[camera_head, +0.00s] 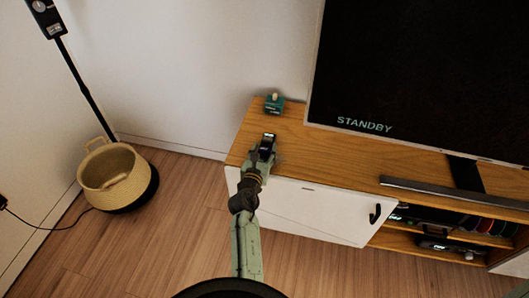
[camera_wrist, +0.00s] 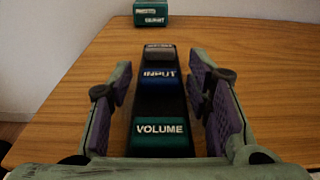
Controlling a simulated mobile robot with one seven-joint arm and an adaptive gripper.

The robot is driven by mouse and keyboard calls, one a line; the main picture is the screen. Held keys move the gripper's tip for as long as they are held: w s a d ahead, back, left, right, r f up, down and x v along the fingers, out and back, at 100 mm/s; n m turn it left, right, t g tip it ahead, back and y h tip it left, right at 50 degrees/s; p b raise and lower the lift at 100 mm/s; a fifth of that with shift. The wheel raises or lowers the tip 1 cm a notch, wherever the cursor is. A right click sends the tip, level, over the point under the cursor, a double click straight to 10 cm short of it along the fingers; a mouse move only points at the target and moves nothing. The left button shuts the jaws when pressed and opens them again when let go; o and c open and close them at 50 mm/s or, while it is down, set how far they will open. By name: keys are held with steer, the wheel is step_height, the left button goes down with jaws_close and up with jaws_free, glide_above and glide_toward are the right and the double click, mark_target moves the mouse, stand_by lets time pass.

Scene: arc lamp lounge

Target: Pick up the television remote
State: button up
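The television remote (camera_wrist: 160,106) is a long black bar with large keys, a green one marked VOLUME, a blue one marked INPUT and a grey one at the far end. It lies on the wooden top of the low cabinet (camera_wrist: 70,105). My gripper (camera_wrist: 161,72) is open, with its purple-padded fingers on either side of the remote and gaps showing between pads and remote. In the head view my gripper (camera_head: 263,152) is at the cabinet's left front, and the remote's far end (camera_head: 269,138) shows past it; the rest is hidden.
A small green box with a knob (camera_head: 274,103) stands behind the remote, near the wall. A large television (camera_head: 420,75) reading STANDBY and a dark soundbar (camera_head: 450,192) are to the right. A woven basket (camera_head: 117,178) and a lamp pole (camera_head: 85,90) stand left on the floor.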

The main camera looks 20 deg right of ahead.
steer(key=c, duration=0.8)
steer(key=shift+c, duration=0.2)
steer(key=shift+r, duration=0.15)
